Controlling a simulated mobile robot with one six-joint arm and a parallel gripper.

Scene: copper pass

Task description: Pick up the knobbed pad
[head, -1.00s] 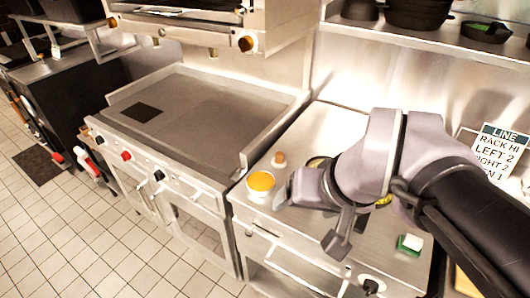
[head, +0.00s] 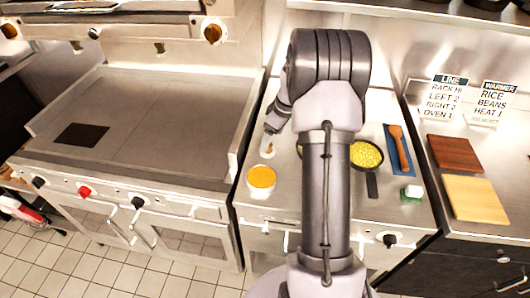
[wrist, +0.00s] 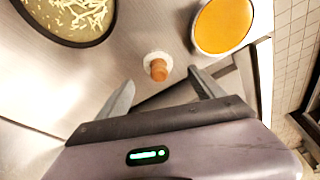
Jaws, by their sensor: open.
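The knobbed pad (wrist: 157,66) has a pale round base and an orange-brown wooden knob. It stands on the steel counter and shows in the wrist view just beyond my gripper (wrist: 161,78). My gripper is open, with its two fingers apart on either side of the knob's line and nothing between them. In the head view the pad (head: 267,151) is small, near the counter's left side, with my wrist just above it and partly in front.
A container of orange food (wrist: 223,24) stands close right of the pad; a dark pan of pale shreds (wrist: 70,20) is to the left. The griddle (head: 140,125) lies left. A pan of yellow food (head: 366,155), a green-and-white block (head: 411,193) and cutting boards (head: 475,197) are right.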

